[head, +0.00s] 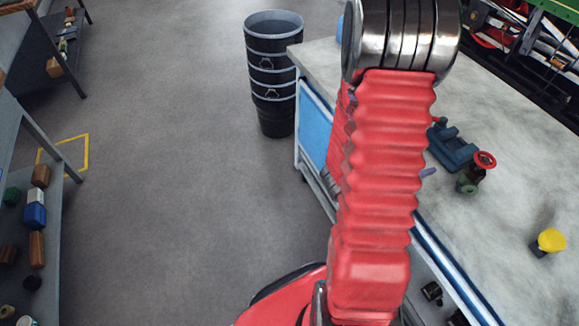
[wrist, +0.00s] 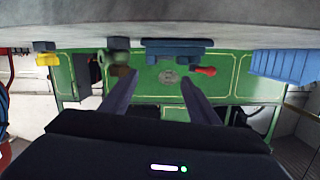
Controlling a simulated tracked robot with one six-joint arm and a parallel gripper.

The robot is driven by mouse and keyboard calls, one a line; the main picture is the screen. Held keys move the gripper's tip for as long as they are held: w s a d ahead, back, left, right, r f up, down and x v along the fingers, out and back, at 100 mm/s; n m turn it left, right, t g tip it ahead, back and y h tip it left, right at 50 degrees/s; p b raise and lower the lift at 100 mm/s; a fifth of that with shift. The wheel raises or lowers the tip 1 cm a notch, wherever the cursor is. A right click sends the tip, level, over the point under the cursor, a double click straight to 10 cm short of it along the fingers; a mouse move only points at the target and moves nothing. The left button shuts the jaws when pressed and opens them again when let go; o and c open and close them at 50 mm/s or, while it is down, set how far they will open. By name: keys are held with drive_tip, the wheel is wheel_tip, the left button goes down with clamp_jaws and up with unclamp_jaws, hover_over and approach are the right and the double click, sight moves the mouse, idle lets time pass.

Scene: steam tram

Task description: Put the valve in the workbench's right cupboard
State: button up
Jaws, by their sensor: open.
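The valve (head: 468,182), a greenish-dark body with a red handwheel, stands on the grey workbench (head: 500,230) in the head view, right of my red arm. In the wrist view, which looks upside down, the valve (wrist: 121,71) seems to be the brownish-green shape by the left fingertip. My gripper (wrist: 155,88) is open and empty, its two dark fingers spread apart; in the head view my arm hides most of it. A blue panel (head: 314,125) shows on the bench's front. Below the front edge is an open space; I cannot tell which cupboard it is.
A blue vise (head: 453,147) stands beside the valve. A yellow-topped object (head: 550,240) is nearer the right edge. Black bins (head: 272,75) stand by the bench's far end. Shelves line the left; the floor between is clear. A blue bin (wrist: 285,66) shows in the wrist view.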

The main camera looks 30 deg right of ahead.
drive_tip(key=w+a+r+n+t+y, duration=0.4)
drive_tip(key=w+a, duration=0.3)
drive_tip(key=w, duration=0.4)
drive_tip(key=w+a+r+n+t+y, duration=0.25)
drive_tip(key=w+a+t, duration=0.35)
drive_tip(key=w+a, duration=0.3)
drive_tip(key=w+a+r+n+t+y, duration=0.1)
drive_tip(key=w+a+r+n+y, duration=0.15)
drive_tip(key=a, duration=0.35)
drive_tip(key=w+a+r+n+t+y, duration=0.1)
drive_tip(key=a+r+n+y, duration=0.15)
drive_tip(key=a, duration=0.35)
drive_tip(key=s+a+r+n+g+y, duration=0.1)
drive_tip(key=s+a+r+n+y, duration=0.1)
drive_tip(key=s+a+n, duration=0.3)
drive_tip(key=s+a+r+n+g+y, duration=0.1)
drive_tip(key=s+a+r+n+y, duration=0.15)
drive_tip(key=s+a, duration=0.4)
drive_tip(key=s+a+n+g, duration=0.2)
drive_tip(key=s, duration=0.4)
drive_tip(key=shift+s+r, duration=0.2)
drive_tip(key=shift+s, duration=0.2)
